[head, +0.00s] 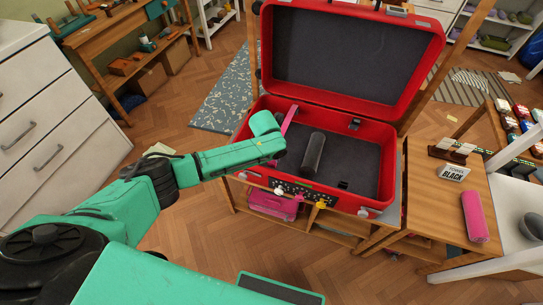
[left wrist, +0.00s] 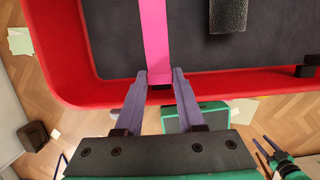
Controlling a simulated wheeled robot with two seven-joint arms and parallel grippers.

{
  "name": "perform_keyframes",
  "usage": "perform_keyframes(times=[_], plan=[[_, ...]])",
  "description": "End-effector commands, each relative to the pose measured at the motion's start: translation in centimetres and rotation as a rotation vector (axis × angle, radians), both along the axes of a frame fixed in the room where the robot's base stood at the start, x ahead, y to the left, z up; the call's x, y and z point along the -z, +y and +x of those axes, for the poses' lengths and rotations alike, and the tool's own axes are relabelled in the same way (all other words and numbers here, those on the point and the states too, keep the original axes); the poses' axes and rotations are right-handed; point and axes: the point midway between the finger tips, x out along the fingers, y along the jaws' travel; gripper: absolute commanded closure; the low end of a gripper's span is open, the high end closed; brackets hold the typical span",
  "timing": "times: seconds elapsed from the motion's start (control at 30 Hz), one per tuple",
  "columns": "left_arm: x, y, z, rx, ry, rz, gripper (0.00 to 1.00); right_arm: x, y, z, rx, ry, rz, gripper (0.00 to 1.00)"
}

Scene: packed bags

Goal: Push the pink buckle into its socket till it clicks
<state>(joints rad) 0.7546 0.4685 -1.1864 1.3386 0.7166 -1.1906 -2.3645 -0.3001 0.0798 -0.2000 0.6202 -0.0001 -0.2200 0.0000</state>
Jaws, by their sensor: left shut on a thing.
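A pink strap (head: 289,121) lies along the left part of the open red suitcase (head: 238,152); it also shows in the left wrist view (left wrist: 154,35). My left gripper (left wrist: 160,76) is shut on the strap's near end, the pink buckle, at the suitcase's front wall. A small black piece (left wrist: 160,88) shows just beyond the pink end, between the fingers; I cannot tell whether the buckle is in it. In the head view my arm hides the fingers and buckle. My right gripper (left wrist: 268,147) appears small at the lower right, fingers apart and empty.
A dark cylinder (head: 313,154) lies inside the suitcase beside the strap. Black fittings sit at the right front (head: 343,184) and right back (head: 355,124). The raised lid (head: 350,55) stands behind.

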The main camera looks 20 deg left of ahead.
Motion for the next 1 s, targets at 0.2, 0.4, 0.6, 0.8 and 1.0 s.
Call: perform_keyframes(times=[0.2, 0.4, 0.6, 0.8, 1.0], plan=[[0.0, 0.0, 0.0, 0.0, 0.0, 0.0, 1.0, 0.0, 0.0, 0.0, 0.0, 0.0, 0.0, 0.5], [0.0, 0.0, 0.0, 0.0, 0.0, 0.0, 1.0, 0.0, 0.0, 0.0, 0.0, 0.0, 0.0, 0.5], [-1.1, 0.0, 0.0, 0.0, -0.001, 0.0, 1.0, -1.1, 0.0, 0.0, 0.0, 0.0, 0.0, 0.5], [-2.4, 0.0, 0.0, 0.0, -0.001, 0.0, 1.0, -2.3, 0.0, 0.0, 0.0, 0.0, 0.0, 0.5], [-3.6, 0.0, 0.0, 0.0, -0.001, 0.0, 1.0, -3.6, 0.0, 0.0, 0.0, 0.0, 0.0, 0.5]])
